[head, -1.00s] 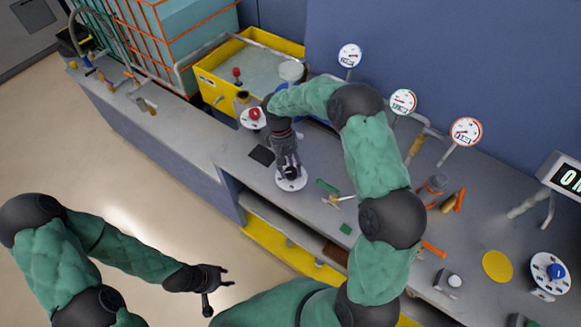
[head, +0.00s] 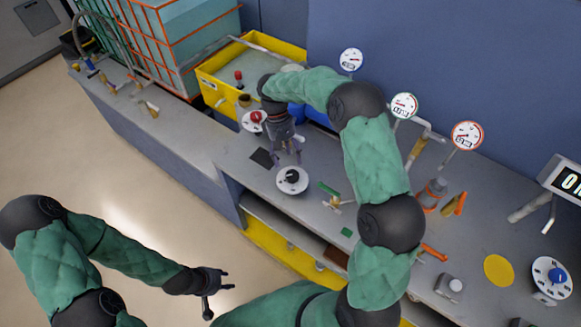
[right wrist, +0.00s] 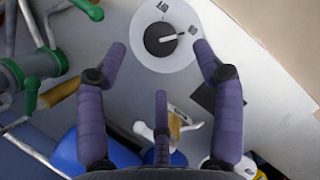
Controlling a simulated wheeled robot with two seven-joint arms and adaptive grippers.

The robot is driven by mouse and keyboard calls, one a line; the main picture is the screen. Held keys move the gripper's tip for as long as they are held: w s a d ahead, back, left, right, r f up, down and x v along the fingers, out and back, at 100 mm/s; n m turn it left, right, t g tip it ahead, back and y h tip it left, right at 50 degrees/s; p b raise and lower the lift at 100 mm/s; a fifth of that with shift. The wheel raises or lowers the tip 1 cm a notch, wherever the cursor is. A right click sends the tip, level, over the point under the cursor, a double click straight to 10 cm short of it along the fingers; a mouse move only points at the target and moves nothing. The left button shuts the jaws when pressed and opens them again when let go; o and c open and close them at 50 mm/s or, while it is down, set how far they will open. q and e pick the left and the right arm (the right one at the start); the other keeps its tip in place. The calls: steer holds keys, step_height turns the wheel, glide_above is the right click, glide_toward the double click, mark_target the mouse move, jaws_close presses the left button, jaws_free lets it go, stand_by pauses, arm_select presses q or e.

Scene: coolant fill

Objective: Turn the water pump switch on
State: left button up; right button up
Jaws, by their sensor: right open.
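A white round dial plate (head: 292,187) with a black rotary knob (head: 292,176) sits on the grey bench; its labels are too small to read. In the right wrist view, the black knob (right wrist: 158,42) has a light pointer aimed right and slightly up, near a small dark mark on the plate. My right gripper (head: 286,158) is open and empty just behind the dial, apart from the knob. Its spread fingers (right wrist: 160,52) frame the dial in the wrist view.
A red-knobbed dial (head: 256,117) stands behind my right gripper, and a blue-knobbed dial (head: 554,275) at far right. A yellow tank (head: 235,75) and gauges (head: 403,106) line the back. Small tools and a green strip (head: 329,188) lie right of the black knob.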

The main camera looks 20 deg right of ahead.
steer(key=shift+v, duration=2.45)
